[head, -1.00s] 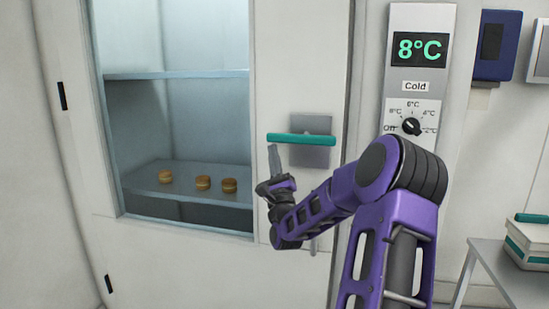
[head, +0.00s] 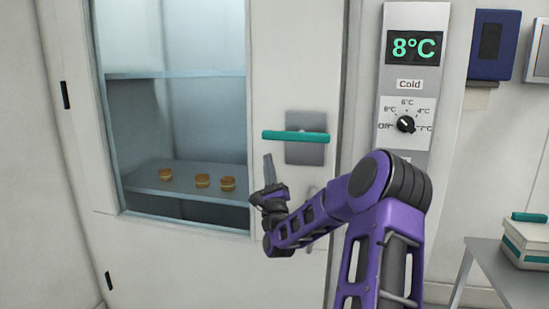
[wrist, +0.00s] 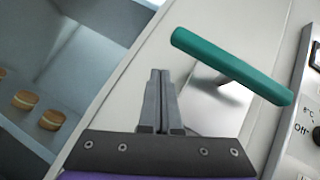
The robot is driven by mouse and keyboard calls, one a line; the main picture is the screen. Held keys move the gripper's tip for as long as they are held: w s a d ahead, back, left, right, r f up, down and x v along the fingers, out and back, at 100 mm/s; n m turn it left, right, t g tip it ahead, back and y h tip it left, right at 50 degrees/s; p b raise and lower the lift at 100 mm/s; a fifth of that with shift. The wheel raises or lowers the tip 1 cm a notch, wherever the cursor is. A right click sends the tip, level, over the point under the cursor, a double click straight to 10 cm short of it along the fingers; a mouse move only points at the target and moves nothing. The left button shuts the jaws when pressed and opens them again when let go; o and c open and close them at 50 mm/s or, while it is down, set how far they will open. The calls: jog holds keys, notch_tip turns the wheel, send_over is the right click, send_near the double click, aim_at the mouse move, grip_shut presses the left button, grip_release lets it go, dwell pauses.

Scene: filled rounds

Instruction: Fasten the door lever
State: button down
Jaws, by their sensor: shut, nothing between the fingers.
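The door lever (head: 295,135) is a teal bar lying level across a grey square plate (head: 304,153) on the white cabinet door. In the wrist view the teal lever (wrist: 232,66) slants across the upper right, in front of its plate. My gripper (head: 268,156) points up just below the lever's left end, apart from it by a small gap. In the wrist view my gripper's fingers (wrist: 159,76) are together and empty, to the lower left of the lever. The door (head: 275,90) appears closed against its frame.
A control panel (head: 412,70) with a dial, reading 8°C, is right of the door. A table (head: 485,262) with a box (head: 527,243) stands at the lower right.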

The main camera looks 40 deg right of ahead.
jog(key=s+a+f, duration=0.4)
jog(key=a+f, duration=0.1)
jog(key=f, duration=0.2)
jog(key=shift+s+a+f, duration=0.2)
jog(key=shift+s, duration=0.1)
